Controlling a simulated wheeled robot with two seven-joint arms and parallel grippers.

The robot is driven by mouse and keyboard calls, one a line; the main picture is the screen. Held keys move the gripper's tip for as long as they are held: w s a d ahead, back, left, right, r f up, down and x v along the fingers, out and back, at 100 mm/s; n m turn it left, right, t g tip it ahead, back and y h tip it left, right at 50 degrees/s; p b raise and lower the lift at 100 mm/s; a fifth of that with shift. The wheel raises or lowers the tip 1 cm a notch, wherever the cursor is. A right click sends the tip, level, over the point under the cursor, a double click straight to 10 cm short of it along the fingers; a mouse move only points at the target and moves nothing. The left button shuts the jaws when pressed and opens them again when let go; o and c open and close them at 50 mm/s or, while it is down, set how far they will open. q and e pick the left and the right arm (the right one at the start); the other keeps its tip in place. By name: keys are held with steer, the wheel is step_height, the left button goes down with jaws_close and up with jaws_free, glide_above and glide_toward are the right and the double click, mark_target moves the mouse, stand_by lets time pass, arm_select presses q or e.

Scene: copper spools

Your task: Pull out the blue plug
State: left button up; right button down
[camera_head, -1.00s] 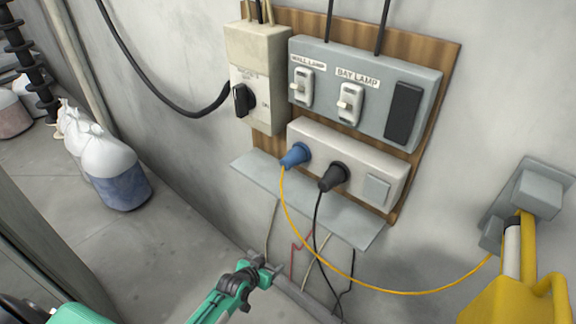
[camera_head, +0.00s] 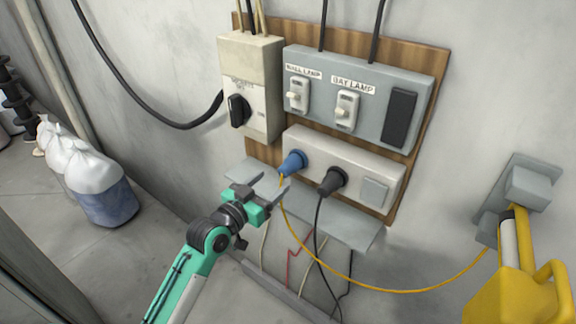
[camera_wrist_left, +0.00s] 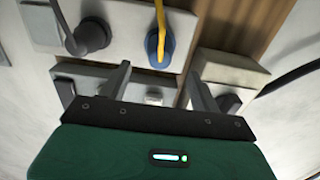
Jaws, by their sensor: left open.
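The blue plug (camera_head: 292,163) sits in the left end of the white socket box (camera_head: 362,162), with a yellow cord hanging from it. In the left wrist view the blue plug (camera_wrist_left: 153,46) and its cord show beyond the fingers, near the top. My left gripper (camera_head: 270,189) is open and empty, just below and left of the plug and apart from it. In the left wrist view its two fingers (camera_wrist_left: 157,80) are spread wide. A black plug (camera_head: 332,181) is in the socket to the right. My right gripper is not in view.
A grey shelf (camera_head: 345,229) juts out under the socket box. Switch boxes are mounted above, including a beige one (camera_head: 252,85) with a black knob. The yellow cord (camera_head: 400,291) loops right to a yellow device (camera_head: 512,285). White bags stand on the floor at left.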

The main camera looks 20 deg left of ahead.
mark_target(290, 167)
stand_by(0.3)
arm_select(q)
steer(key=shift+b+x, duration=0.45)
steer(key=shift+x, duration=4.05)
steer(key=shift+p, duration=0.3)
steer(key=c, duration=1.3)
steer(key=shift+p+v, duration=0.8)
steer(key=shift+v, duration=2.2)
